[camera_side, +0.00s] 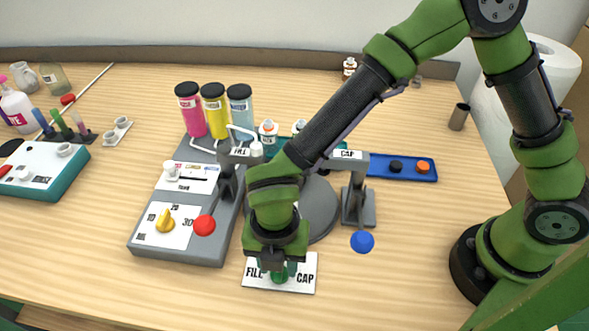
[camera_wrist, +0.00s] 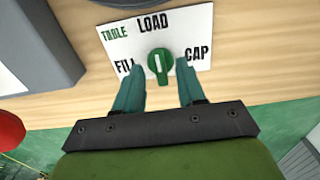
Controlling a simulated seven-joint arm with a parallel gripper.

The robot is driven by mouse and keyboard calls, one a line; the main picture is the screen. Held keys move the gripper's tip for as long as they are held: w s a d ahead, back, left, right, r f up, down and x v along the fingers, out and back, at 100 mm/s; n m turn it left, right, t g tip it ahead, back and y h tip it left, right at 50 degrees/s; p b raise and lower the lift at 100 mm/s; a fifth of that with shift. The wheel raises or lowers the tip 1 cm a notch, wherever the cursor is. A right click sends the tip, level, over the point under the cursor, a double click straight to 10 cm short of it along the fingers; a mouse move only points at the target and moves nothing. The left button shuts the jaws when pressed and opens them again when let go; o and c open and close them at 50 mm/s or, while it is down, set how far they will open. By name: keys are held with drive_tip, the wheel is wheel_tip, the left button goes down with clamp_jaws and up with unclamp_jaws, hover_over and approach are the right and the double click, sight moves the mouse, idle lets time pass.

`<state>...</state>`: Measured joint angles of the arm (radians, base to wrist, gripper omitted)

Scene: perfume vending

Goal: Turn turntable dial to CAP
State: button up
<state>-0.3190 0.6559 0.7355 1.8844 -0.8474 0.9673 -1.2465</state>
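The green dial (camera_wrist: 160,68) sits on a white label plate (camera_wrist: 120,40) marked TABLE, LOAD, FILL and CAP. In the wrist view its white mark points up, roughly toward LOAD, with FILL at left and CAP at right. My gripper (camera_wrist: 161,80) is open, its teal fingers left and right of the dial with a gap on each side. In the side view my gripper (camera_side: 278,267) points down over the plate (camera_side: 304,284), and the dial (camera_side: 280,276) shows partly between the fingers. The grey turntable (camera_side: 320,208) is behind my gripper, partly hidden by my arm.
A blue tray (camera_side: 408,175) holds caps. Table right of the plate is clear.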

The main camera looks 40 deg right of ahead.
drive_tip(key=shift+f, duration=0.35)
clamp_jaws()
